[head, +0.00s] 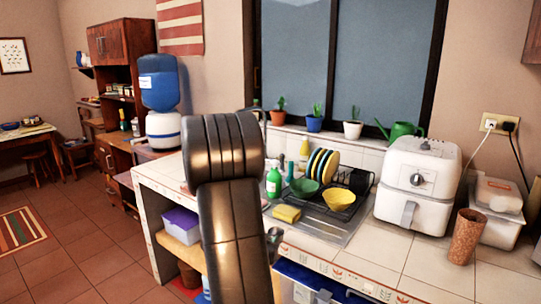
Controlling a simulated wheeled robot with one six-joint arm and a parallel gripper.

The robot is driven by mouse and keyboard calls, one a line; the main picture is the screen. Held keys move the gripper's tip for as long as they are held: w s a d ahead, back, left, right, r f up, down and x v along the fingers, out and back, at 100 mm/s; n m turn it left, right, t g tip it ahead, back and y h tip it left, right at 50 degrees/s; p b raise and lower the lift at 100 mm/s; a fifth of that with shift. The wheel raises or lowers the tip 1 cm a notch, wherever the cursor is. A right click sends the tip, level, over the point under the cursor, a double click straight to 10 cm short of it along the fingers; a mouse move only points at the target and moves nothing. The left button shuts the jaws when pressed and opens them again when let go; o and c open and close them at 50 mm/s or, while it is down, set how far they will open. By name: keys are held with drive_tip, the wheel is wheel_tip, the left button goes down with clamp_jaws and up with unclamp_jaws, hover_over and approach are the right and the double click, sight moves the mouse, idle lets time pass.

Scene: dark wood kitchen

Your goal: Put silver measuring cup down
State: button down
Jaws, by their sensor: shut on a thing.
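My arm fills the middle of the head view and hides part of the counter and sink behind it. My gripper itself cannot be made out; it is hidden behind the arm or out of the picture. A small dark grey rounded thing (274,238) shows at the right edge of my arm, over the counter's front. I cannot tell whether it is the silver measuring cup or part of my arm. No measuring cup is clearly visible elsewhere. The white tiled counter (390,255) runs to the right of my arm.
A dish rack (348,213) holds plates, with a yellow bowl (339,200) and green bowl (304,188) beside a yellow sponge (286,213). A white air fryer (416,186), cork-brown cup (466,236) and plastic containers (497,212) stand right. Counter in front of the fryer is clear.

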drive_tip(key=s+f+n+y, duration=0.2)
drive_tip(key=f+y, duration=0.1)
drive_tip(key=f, duration=0.6)
drive_tip(key=s+f+n+t+y, duration=0.1)
drive_tip(key=s+f+n+y, duration=0.1)
drive_tip(key=f, duration=0.8)
drive_tip(key=shift+s+d+n+y, duration=0.3)
drive_tip(key=shift+s+y, duration=0.1)
drive_tip(key=shift+s, duration=0.25)
